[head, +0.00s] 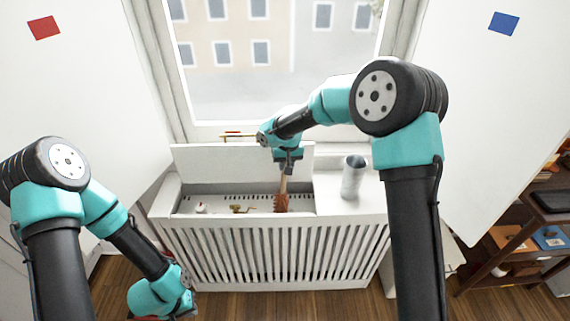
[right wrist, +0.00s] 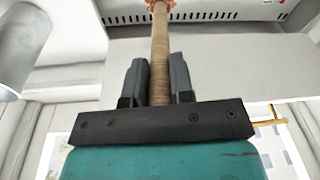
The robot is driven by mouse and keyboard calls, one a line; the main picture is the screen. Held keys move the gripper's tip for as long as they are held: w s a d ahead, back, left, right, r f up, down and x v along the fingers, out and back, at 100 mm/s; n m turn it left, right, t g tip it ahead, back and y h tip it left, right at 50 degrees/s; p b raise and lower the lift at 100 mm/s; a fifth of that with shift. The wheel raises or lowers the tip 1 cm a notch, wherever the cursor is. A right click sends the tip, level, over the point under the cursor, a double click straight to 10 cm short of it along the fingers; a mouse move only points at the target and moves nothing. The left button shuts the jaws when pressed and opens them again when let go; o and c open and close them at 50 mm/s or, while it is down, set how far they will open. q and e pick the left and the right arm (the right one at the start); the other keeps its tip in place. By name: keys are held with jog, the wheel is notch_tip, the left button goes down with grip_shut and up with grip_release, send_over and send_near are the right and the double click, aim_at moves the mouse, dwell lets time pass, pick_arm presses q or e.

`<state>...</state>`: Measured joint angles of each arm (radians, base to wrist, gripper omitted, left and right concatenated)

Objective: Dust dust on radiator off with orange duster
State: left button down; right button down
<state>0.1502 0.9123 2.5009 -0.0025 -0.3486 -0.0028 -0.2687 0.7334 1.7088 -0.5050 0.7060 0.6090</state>
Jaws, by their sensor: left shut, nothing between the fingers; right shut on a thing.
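The white radiator cover (head: 255,255) stands under the window with its top flap (head: 230,160) raised, showing a recessed panel with a row of slots. My right gripper (head: 286,172) is shut on the wooden handle of the orange duster (head: 281,201). The bristle head points down into the recess, at its right part; I cannot tell whether it touches the panel. In the right wrist view the handle (right wrist: 159,60) runs between the fingers. A pale clump (head: 201,208) and a brownish bit (head: 240,209) lie left of the duster. My left gripper (head: 165,312) is low at the left front, empty and shut.
A grey metal cylinder (head: 353,177) stands on the cover's right top, close to my right arm. A brown shelf (head: 510,245) with items is at the far right. Wooden floor (head: 270,303) lies in front.

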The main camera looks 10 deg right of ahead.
jog(key=shift+s+d+f, duration=0.1)
jog(key=shift+s+d, duration=0.1)
jog(key=shift+d, duration=1.25)
jog(key=shift+s+d, duration=0.15)
jog(key=shift+d, duration=0.6)
jog(key=shift+s+d, duration=0.1)
jog(key=shift+d, duration=0.8)
jog(key=shift+s+d, duration=0.2)
jog(key=shift+d, duration=1.1)
jog(key=shift+a, duration=0.15)
jog(key=shift+w+a, duration=0.2)
jog(key=shift+a, duration=1.15)
jog(key=shift+f, duration=0.1)
